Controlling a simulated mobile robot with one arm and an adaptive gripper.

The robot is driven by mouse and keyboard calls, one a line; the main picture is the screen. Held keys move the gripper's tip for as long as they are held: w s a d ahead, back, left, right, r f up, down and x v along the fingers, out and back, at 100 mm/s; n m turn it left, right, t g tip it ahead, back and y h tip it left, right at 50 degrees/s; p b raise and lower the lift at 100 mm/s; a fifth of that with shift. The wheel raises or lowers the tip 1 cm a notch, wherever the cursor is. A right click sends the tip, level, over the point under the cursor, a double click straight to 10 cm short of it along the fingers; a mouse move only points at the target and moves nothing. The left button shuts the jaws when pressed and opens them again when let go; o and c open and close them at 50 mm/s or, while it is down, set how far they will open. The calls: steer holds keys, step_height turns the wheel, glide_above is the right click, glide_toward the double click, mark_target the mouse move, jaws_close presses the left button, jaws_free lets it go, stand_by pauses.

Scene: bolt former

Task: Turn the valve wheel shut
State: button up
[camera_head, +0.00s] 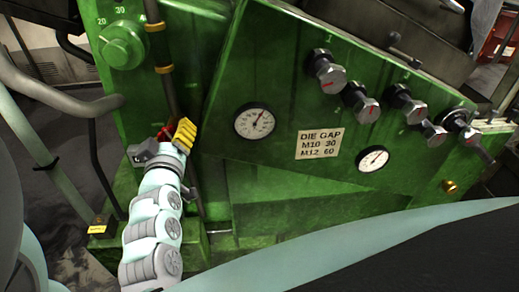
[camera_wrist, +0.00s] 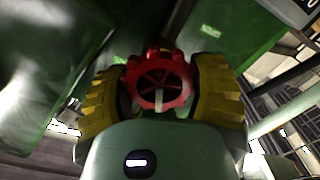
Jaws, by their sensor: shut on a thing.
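The red valve wheel (camera_wrist: 158,80) shows in the wrist view, face on, with spokes and a knobbed rim. It sits between the two yellow ribbed fingers of my gripper (camera_wrist: 160,92), one on each side of its rim. My gripper (camera_head: 178,137) is shut on the wheel. In the head view only a small red part of the wheel (camera_head: 164,133) shows behind my gripper, at the foot of a vertical pipe on the green machine. The rest of it is hidden by my gripper.
A green dial (camera_head: 122,45) is above left. A grey bent pipe (camera_head: 60,100) and a thin black rail run at left.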

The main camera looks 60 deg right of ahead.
steer(key=shift+m, duration=0.4)
steer(key=o, duration=1.2)
steer(key=n+p, duration=0.1)
steer(key=n, duration=0.2)
steer(key=shift+r+p, duration=0.2)
steer(key=shift+p, duration=0.1)
steer(key=shift+r+n+p, duration=0.1)
steer(key=shift+n+p, duration=0.5)
steer(key=shift+p, duration=0.1)
steer(key=n+p, duration=0.1)
steer(key=p, duration=0.2)
steer(key=shift+d, duration=0.1)
steer(key=shift+p, duration=0.75)
